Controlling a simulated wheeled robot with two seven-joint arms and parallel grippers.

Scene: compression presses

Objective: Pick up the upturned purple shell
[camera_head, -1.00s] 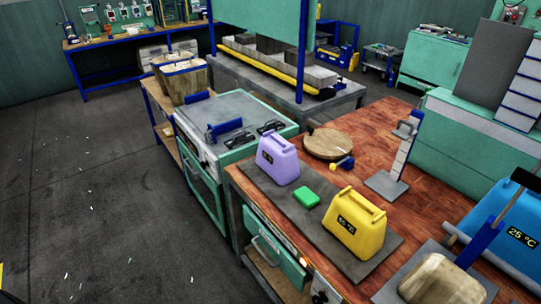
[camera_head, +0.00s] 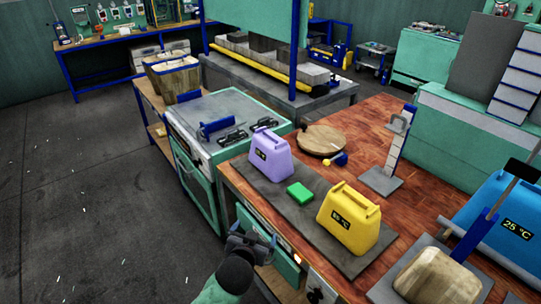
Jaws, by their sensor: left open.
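The purple shell (camera_head: 270,154) stands on the dark grey mat (camera_head: 318,222) near its far left end, on the wooden bench. It has a handle-like ridge on top and a small dark display on its front. My left gripper (camera_head: 252,240) is open and empty at the bottom of the picture, in front of the bench's near edge. It is below the purple shell and clear of it. My right gripper is not in view.
A green block (camera_head: 300,193) and a yellow shell (camera_head: 349,217) share the mat with the purple shell. A round wooden board (camera_head: 321,139) lies just behind. A stove (camera_head: 217,120) adjoins the bench on the left. Open floor (camera_head: 80,200) lies further left.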

